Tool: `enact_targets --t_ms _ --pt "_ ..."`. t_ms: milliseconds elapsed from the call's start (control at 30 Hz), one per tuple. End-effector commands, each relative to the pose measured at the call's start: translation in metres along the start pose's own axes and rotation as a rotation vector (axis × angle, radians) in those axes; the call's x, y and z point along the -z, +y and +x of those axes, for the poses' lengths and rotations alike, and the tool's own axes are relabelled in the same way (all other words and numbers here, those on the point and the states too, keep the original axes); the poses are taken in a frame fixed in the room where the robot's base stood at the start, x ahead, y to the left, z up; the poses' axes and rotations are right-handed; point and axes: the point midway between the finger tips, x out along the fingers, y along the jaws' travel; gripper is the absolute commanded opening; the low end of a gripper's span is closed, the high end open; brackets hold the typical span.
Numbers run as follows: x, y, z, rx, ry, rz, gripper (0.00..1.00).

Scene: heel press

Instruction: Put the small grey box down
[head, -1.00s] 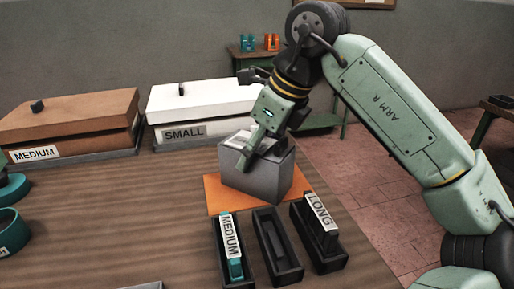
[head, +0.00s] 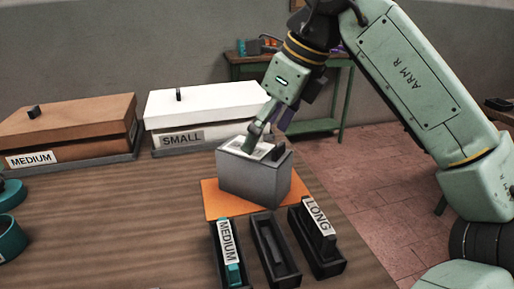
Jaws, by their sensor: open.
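The small grey box (head: 252,180) stands upright on the orange mat (head: 213,207) on the wooden table. A pale panel and a small black knob show on its top. My gripper (head: 268,138) is just above the box's top, pointing down, with its fingers apart. One finger overlaps the box's top in the picture; I cannot tell whether it touches.
In front of the mat stand several black holders, one labelled MEDIUM (head: 226,241) and one labelled LONG (head: 318,215). Behind are a brown box (head: 65,122) marked MEDIUM and a white box (head: 205,103) marked SMALL. The table's left middle is clear.

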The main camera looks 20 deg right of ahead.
Motion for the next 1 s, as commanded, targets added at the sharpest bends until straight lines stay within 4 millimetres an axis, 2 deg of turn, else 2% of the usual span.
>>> enact_targets --t_ms 100,333,500,1000 --pt "-0.001 0.0 -0.026 0.002 -0.001 0.002 0.79" --pt "0.0 0.0 -0.055 0.0 0.0 0.0 0.79" --pt "0.0 0.0 -0.06 -0.001 0.0 0.0 0.79" --pt "0.0 0.0 -0.06 -0.001 0.0 0.0 0.79"
